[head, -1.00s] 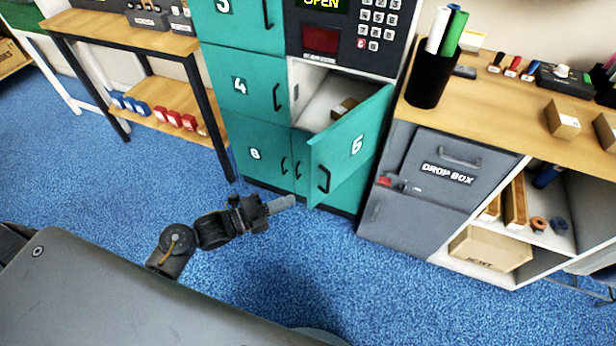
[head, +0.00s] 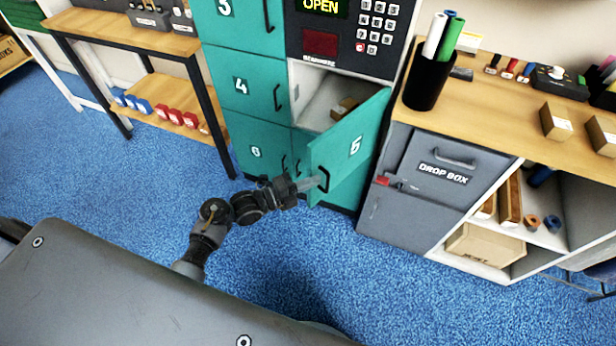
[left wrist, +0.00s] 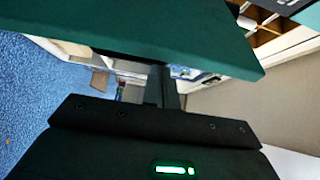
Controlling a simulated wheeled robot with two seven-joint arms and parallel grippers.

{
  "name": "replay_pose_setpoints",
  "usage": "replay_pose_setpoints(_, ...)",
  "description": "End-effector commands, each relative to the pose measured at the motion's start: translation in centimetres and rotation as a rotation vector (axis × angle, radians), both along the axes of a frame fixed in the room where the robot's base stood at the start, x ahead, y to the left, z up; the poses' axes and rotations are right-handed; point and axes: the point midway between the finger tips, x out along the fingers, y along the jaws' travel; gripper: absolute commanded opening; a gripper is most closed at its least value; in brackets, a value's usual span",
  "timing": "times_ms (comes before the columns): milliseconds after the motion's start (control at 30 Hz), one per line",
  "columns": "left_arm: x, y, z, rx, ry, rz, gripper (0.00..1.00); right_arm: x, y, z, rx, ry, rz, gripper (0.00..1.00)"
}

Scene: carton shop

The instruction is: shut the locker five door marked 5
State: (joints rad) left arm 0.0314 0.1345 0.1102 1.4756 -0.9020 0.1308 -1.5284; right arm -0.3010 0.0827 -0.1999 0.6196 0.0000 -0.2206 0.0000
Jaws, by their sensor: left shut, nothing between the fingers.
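The locker door marked 5 (head: 350,148) is teal and stands open, swung out to the right. It has a dark handle near its free edge. Its compartment (head: 314,98) is open above and behind it, with a small brown box (head: 343,107) inside. My left gripper (head: 312,183) is shut and empty, its fingertips at the lower free edge of the door beside the handle. I cannot tell whether they touch. In the left wrist view the fingers (left wrist: 162,88) point at the dark green door panel (left wrist: 150,28), which fills the top. My right gripper is out of view.
Shut teal doors 4 (head: 243,85) and 6 (head: 258,150) lie left of the open one. A keypad panel (head: 345,35) reading OPEN is above. A grey drop box (head: 445,172) stands close on the right. The blue carpet (head: 120,190) in front is clear.

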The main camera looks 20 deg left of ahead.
Motion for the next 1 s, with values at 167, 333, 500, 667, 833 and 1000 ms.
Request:
replay_pose_setpoints(167,0.4,0.7,0.1,-0.001,-0.001,0.001,0.00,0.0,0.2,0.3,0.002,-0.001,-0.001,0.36)
replay_pose_setpoints(333,0.4,0.8,0.0,-0.001,-0.001,0.001,0.00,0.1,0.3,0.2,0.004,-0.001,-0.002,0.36)
replay_pose_setpoints(500,0.4,0.9,0.0,-0.001,-0.001,0.001,0.00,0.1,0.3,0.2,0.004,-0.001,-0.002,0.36)
replay_pose_setpoints(667,0.6,1.4,-0.3,0.003,-0.003,-0.013,0.00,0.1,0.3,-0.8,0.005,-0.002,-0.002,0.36)
replay_pose_setpoints(833,1.3,2.9,-0.7,0.005,-0.005,-0.054,0.00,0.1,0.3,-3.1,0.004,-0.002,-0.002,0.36)
replay_pose_setpoints(1000,2.1,4.7,-0.8,0.004,-0.006,-0.110,0.00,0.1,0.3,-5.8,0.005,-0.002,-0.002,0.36)
